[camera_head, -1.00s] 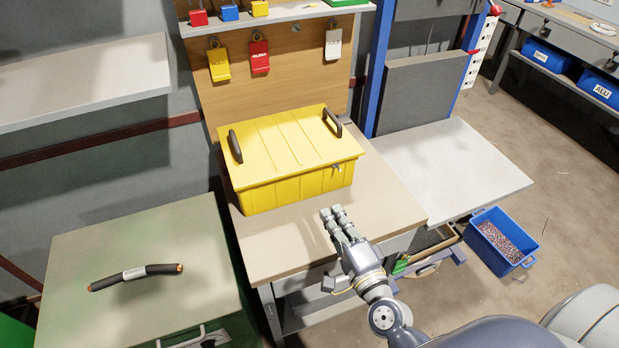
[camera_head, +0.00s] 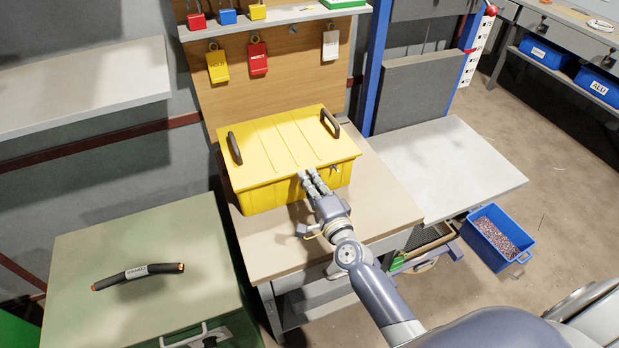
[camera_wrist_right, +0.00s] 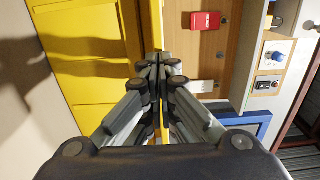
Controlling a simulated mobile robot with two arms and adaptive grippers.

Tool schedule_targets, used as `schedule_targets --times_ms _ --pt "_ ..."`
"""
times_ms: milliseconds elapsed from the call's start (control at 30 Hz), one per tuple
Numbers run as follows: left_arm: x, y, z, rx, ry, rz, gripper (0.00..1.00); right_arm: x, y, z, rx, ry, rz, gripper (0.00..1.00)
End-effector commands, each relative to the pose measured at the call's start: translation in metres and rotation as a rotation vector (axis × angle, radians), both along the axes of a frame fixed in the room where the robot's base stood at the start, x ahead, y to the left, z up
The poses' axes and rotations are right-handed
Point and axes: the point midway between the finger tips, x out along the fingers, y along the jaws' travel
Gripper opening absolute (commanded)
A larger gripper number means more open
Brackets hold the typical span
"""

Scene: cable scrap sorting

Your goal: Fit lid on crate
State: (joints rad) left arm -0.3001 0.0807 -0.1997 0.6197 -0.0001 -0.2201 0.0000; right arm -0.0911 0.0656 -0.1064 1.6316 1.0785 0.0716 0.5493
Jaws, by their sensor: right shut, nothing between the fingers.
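The yellow crate (camera_head: 262,200) stands on the wooden bench, and its yellow ribbed lid (camera_head: 280,140) lies over the top with a dark handle at each end. The lid looks level; I cannot tell whether it is fully seated. My right gripper (camera_head: 307,176) is shut and empty, its fingertips at the front rim of the crate, just under the lid edge. In the right wrist view the shut fingers (camera_wrist_right: 158,68) are close to the yellow crate wall (camera_wrist_right: 85,45); contact is unclear. My left gripper is not in view.
A green cabinet (camera_head: 90,250) at left carries a black cable piece (camera_head: 137,275). Padlocks and tags hang on the board behind the crate. A blue bin (camera_head: 520,256) with granules stands on the floor at right. The grey side table (camera_head: 450,170) is clear.

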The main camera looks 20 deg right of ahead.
Motion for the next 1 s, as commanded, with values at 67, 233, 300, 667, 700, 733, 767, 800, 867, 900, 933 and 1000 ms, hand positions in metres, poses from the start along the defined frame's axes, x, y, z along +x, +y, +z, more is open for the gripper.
schedule_targets --times_ms 67,233,300,667,700,733,767,800,867,900,933,1000 --pt "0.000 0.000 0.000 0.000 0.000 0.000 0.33 0.000 0.000 0.000 0.000 0.000 0.000 0.00" --pt "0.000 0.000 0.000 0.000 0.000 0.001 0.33 0.000 0.000 0.000 0.000 0.000 0.000 0.00" --pt "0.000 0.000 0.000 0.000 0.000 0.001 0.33 0.001 0.000 0.000 -0.001 0.000 0.000 0.00" --pt "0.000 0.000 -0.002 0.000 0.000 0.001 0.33 0.026 0.002 0.000 0.001 0.001 0.001 0.00" --pt "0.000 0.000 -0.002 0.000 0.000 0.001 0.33 0.025 0.001 0.000 0.001 0.001 0.001 0.00" --pt "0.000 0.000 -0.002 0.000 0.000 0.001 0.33 0.025 0.001 0.000 0.000 0.001 0.001 0.00" --pt "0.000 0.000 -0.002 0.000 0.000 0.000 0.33 0.025 0.001 0.000 0.000 0.001 0.001 0.00" --pt "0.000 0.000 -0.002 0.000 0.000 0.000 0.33 0.025 0.001 0.000 0.000 0.001 0.001 0.00" --pt "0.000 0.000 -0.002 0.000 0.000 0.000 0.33 0.025 0.001 0.000 0.000 0.001 0.001 0.00" --pt "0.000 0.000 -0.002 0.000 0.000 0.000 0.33 0.025 0.001 0.000 0.000 0.001 0.001 0.00" --pt "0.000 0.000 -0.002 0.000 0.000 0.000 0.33 0.025 0.002 0.000 0.000 0.001 0.001 0.00" --pt "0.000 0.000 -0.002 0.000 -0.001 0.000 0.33 0.025 0.002 0.000 0.000 0.001 0.001 0.00"
